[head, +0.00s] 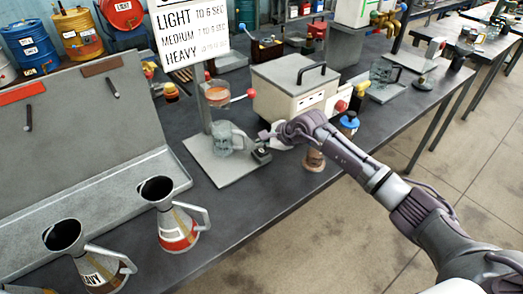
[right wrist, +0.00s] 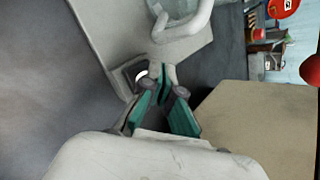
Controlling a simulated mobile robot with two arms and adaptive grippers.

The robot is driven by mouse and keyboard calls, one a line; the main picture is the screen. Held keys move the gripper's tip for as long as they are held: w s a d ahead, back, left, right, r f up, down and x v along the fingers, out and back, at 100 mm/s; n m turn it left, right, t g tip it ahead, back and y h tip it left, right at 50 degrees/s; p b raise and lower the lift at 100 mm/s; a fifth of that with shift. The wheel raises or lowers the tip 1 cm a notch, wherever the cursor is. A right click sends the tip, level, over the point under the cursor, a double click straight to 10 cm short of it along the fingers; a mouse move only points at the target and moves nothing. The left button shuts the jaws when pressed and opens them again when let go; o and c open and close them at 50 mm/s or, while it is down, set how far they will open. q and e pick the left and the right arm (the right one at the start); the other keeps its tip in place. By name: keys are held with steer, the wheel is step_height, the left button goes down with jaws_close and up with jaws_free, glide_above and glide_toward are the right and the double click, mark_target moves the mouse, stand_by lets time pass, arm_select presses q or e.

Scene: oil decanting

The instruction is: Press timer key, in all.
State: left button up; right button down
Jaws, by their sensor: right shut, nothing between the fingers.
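The timer is a small dark box (head: 261,157) at the right edge of a grey base plate in the head view. In the right wrist view, a dark box (right wrist: 126,76) with a small pale round spot sits just left of my fingertips. My right gripper (head: 268,139) is shut and empty, with its fingertips right at the box. It also shows in the right wrist view (right wrist: 162,82). I cannot tell whether the fingertips touch the key. My left gripper is not in view.
A glass jug (head: 223,138) stands on the base plate (head: 205,160) close beside the timer. A beige machine (head: 290,92) stands behind my right gripper. Two funnel-topped cans, one red-banded (head: 176,232), stand at the front left. A sign (head: 190,32) stands behind.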

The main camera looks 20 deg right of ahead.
mark_target(263, 152)
steer(key=shift+r+p, duration=1.25)
steer(key=shift+r, duration=1.25)
